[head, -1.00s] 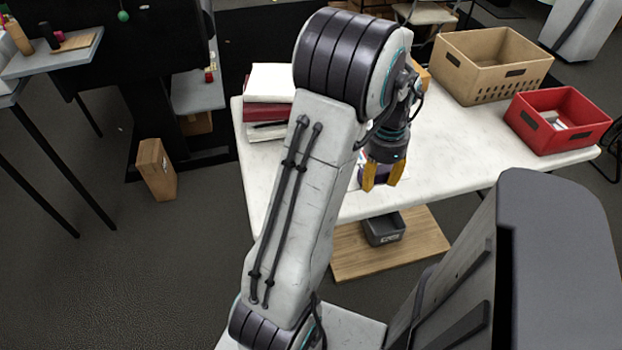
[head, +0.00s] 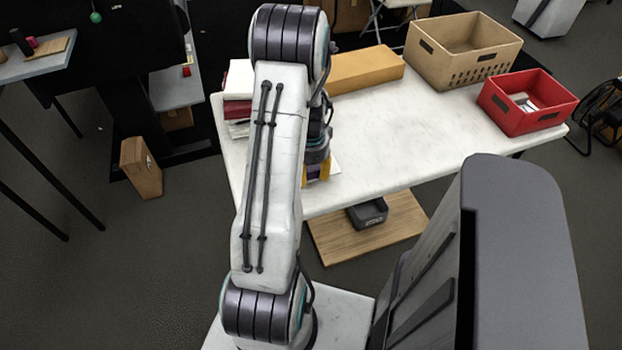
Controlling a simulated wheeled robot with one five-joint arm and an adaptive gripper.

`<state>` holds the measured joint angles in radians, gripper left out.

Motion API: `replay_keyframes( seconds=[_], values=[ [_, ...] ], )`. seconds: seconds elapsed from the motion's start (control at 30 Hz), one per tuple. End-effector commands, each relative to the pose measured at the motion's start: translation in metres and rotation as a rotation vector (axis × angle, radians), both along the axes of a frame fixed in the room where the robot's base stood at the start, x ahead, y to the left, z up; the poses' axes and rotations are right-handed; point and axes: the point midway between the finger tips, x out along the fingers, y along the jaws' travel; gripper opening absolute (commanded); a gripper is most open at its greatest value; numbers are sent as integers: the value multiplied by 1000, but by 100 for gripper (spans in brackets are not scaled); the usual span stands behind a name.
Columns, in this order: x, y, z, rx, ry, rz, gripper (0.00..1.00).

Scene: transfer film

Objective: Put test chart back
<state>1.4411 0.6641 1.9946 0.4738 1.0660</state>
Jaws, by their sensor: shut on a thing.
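My gripper (head: 315,173) is low over the near left part of the white table, mostly behind my own arm. Its yellow fingers are closed around a small dark purple thing (head: 313,172), of which only a little shows. I cannot tell whether this is the test chart.
The white table (head: 410,140) is clear in its middle. At its back are a yellow-brown box (head: 365,69), a tan crate (head: 465,55) and a red bin (head: 528,103) with pale items inside. Stacked books (head: 238,95) stand at the left.

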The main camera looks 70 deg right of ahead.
Motion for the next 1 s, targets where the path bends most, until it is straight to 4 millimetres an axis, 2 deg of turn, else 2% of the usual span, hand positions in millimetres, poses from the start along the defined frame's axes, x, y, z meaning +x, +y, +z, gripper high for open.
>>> replay_keyframes(
  seconds=[0.33,0.83,0.87,1.0],
  values=[
    [-1,1,-32,2,0,0,10],
    [0,0,-39,0,0,0,10],
    [0,0,-38,0,0,0,47],
    [-1,0,-37,1,1,0,59]
  ],
)
